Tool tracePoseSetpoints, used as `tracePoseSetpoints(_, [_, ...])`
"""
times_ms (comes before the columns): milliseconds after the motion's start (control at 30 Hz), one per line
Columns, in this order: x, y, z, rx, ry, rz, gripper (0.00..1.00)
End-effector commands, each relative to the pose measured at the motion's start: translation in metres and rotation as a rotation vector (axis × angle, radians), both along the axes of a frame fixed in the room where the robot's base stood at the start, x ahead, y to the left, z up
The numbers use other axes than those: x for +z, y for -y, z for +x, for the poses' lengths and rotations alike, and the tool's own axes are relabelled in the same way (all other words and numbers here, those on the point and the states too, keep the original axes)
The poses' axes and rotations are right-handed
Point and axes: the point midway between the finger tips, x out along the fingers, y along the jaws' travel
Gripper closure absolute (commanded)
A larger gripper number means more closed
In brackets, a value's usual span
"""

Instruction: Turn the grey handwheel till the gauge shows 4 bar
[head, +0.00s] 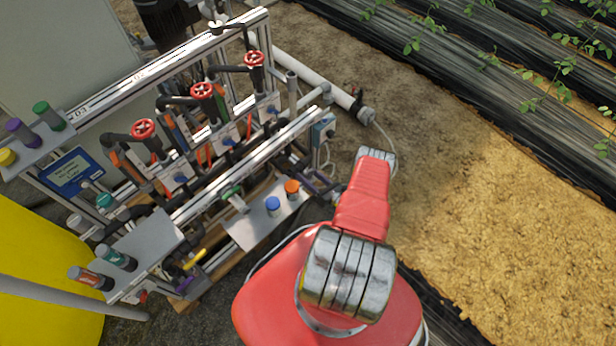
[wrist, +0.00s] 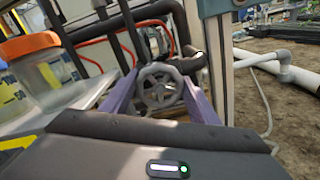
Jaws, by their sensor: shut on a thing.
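The grey handwheel (wrist: 160,90) is a small spoked wheel in the middle of the wrist view. My gripper (wrist: 159,82) has its two purple fingers on either side of the wheel's rim, shut on it. In the head view the handwheel cannot be made out behind the rack and my arm. A round thing (wrist: 154,41) sits behind the wheel in the wrist view; I cannot tell whether it is the gauge, and no reading is legible.
Red handwheels (head: 203,90) line the skid's upper rail. An orange-lidded clear jar (wrist: 36,68) stands close at the left in the wrist view. A metal post (wrist: 216,70) rises just right of the wheel. White pipe (head: 330,92) runs behind; bare soil (head: 500,200) lies to the right.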

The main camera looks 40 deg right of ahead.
Motion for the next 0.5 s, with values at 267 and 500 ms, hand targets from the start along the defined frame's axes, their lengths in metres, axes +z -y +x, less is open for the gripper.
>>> tracePoseSetpoints(267, [-0.0007,0.0009,0.0003,0.000,-0.006,0.131,0.68])
tracePoseSetpoints(500, [-0.0008,0.0014,0.0004,-0.001,-0.007,0.161,0.68])
